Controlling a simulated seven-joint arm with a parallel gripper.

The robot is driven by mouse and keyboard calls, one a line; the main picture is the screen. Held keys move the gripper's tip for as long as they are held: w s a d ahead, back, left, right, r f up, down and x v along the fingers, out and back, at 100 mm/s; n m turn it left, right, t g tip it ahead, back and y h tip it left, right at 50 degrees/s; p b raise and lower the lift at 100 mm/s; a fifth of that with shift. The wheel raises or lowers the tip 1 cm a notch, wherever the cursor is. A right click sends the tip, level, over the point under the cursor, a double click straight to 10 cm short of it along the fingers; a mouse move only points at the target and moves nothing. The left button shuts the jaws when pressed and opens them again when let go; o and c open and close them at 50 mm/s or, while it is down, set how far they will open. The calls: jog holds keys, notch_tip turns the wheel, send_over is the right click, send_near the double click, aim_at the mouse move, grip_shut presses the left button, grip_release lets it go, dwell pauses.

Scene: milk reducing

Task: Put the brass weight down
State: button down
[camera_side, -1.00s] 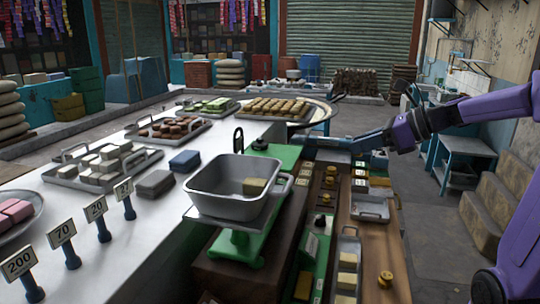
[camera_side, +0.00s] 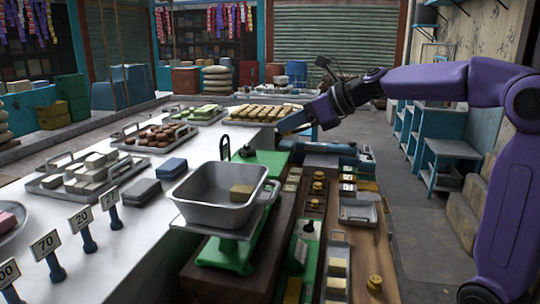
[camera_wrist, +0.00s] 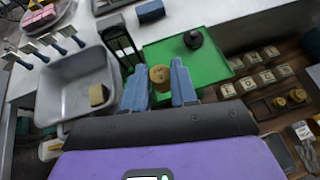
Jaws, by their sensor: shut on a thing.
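My gripper (camera_wrist: 159,85) has blue fingers, shut on a small brass weight (camera_wrist: 160,77), which shows between the fingertips in the wrist view. In the side view my gripper (camera_side: 284,128) is raised at the far end of the scale, and the weight in it is too small to make out. Below it is the scale's green plate (camera_wrist: 222,66), with a black knobbed weight (camera_wrist: 193,38) standing on it. It also shows in the side view (camera_side: 246,151). The scale's grey pan (camera_side: 197,206) holds a yellowish block (camera_side: 241,193).
More brass weights stand in a wooden rack (camera_side: 312,212) right of the scale; one (camera_side: 374,284) stands apart. A small metal tray (camera_side: 356,214) lies near the rack. Trays of goods and price signs (camera_side: 82,219) cover the white counter (camera_side: 137,222) at left.

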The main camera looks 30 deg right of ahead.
send_over(272, 167)
notch_tip(272, 167, down, 6)
jog(key=shift+f, duration=0.1)
jog(key=shift+w+f, duration=0.15)
jog(key=shift+f, duration=1.6)
jog(key=c, duration=0.9)
grip_release()
jog(key=shift+f, duration=0.15)
jog(key=shift+r, duration=0.25)
jog(key=v, duration=1.2)
jog(key=shift+f, duration=0.15)
jog(key=shift+a, duration=0.1)
